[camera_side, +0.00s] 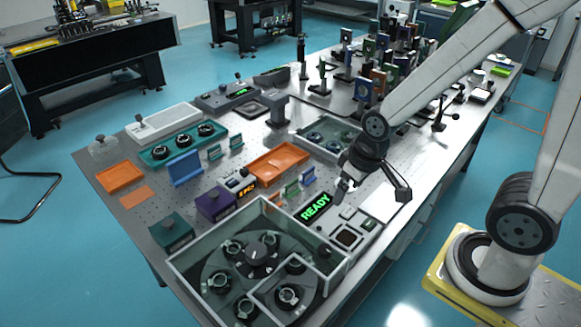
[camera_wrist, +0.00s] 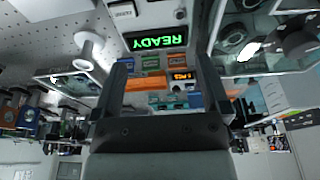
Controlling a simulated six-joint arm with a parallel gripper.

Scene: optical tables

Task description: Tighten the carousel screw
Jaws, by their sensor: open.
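The carousel (camera_side: 222,262) is a dark round plate inside a clear-walled enclosure at the front of the table in the side view. Several ringed holders sit around it. A dark knob (camera_side: 262,252) stands at its centre; I cannot tell whether this is the screw. In the wrist view, part of the carousel assembly shows at the upper right, with a dark knob (camera_wrist: 298,38).
A green READY display (camera_side: 315,207) lies near my gripper. An orange tray (camera_side: 279,161) and a clear-walled box (camera_side: 328,137) are behind it. The enclosure's clear walls (camera_side: 190,290) surround the carousel.

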